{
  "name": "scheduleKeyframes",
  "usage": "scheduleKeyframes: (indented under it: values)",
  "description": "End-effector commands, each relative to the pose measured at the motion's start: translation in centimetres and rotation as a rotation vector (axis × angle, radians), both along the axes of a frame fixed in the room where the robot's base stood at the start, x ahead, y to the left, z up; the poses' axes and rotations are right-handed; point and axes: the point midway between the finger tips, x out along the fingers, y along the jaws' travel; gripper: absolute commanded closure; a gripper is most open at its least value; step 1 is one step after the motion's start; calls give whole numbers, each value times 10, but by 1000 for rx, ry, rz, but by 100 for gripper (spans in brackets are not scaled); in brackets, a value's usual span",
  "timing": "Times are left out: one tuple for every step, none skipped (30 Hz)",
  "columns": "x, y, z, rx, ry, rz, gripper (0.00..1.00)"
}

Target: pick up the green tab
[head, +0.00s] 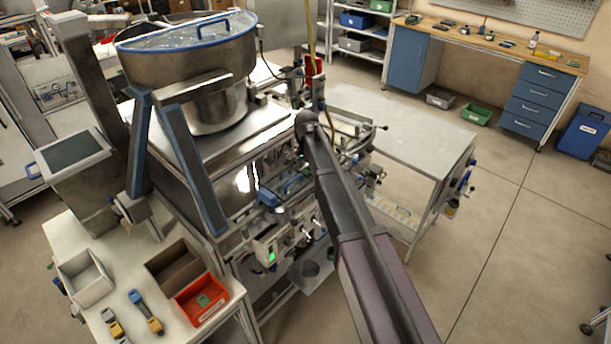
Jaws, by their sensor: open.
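A small green piece (203,299), which looks like the green tab, lies inside a red-orange tray (217,315) on the white side table at the lower left. It is small in the head view and its exact shape is hard to tell. My arm reaches from the bottom right up to the middle of the picture, over the front of the machine and well to the right of the tray. My gripper cannot be made out past the far end of the arm.
An open brown box (174,264) and a white box (86,281) stand by the tray, with blue and yellow tools (146,312) in front. The steel machine with its large bowl (187,55) fills the middle left. A grey worktable (403,129) stands right; open floor lies beyond.

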Motion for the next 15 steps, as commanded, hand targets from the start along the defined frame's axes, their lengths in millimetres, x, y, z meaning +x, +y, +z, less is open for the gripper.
scheduleKeyframes:
  values:
    - [0, 0, 0, 0, 0, 0, 17]
    - [0, 0, 0, 0, 0, 0, 17]
    - [0, 0, 0, 0, 0, 0, 17]
    - [0, 0, 0, 0, 0, 0, 17]
    - [0, 0, 0, 0, 0, 0, 17]
    - [0, 0, 0, 0, 0, 0, 17]
    - [0, 0, 0, 0, 0, 0, 17]
    - [0, 0, 0, 0, 0, 0, 17]
    - [0, 0, 0, 0, 0, 0, 17]
    - [0, 0, 0, 0, 0, 0, 17]
    - [0, 0, 0, 0, 0, 0, 17]
    - [0, 0, 0, 0, 0, 0, 17]
    - [0, 0, 0, 0, 0, 0, 17]
    - [0, 0, 0, 0, 0, 0, 23]
    - [0, 0, 0, 0, 0, 1, 35]
